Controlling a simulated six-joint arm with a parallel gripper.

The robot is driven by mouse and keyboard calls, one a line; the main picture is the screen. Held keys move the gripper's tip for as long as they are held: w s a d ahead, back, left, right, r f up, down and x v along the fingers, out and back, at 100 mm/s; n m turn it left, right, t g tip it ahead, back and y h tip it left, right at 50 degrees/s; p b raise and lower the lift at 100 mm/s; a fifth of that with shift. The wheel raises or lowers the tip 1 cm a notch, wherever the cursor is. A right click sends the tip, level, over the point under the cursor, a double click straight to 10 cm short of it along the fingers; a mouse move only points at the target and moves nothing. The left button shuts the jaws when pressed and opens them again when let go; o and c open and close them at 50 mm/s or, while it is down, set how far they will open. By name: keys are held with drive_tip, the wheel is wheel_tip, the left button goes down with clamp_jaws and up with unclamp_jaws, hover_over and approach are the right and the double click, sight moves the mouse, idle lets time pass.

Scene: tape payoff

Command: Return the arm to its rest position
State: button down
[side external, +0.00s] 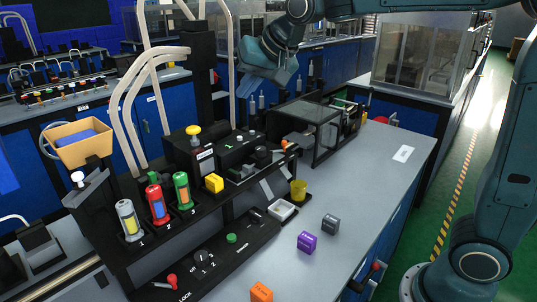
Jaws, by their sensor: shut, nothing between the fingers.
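My gripper (268,62) hangs at the top middle of the side external view, above and behind the black machine on the bench. It is dark blue-grey and points down and to the left. Its fingers are shut and hold nothing. It is apart from the bench and everything on it. The arm reaches in from the right, across the top of the view.
The grey bench (385,185) carries a purple cube (307,241), a dark grey cube (330,223), an orange block (261,292), a yellow cup (298,190) and a white tray (282,209). A black glass-sided enclosure (312,130) and pale curved tubes (133,100) stand near the gripper.

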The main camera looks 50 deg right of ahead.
drive_tip(key=s+d+f+n, duration=0.1)
drive_tip(key=s+f, duration=0.2)
drive_tip(key=s, duration=0.6)
drive_tip(key=s+d+f+n+g, duration=0.1)
drive_tip(key=s+f+n, duration=0.1)
drive_tip(key=s, duration=0.8)
drive_tip(key=s+d+f+n+g, duration=0.1)
drive_tip(key=s+f, duration=0.3)
drive_tip(key=s, duration=0.6)
drive_tip(key=shift+d+n+h, duration=0.3)
drive_tip(key=shift+d+n, duration=0.25)
drive_tip(key=shift+n, duration=0.05)
drive_tip(key=shift+s, duration=0.1)
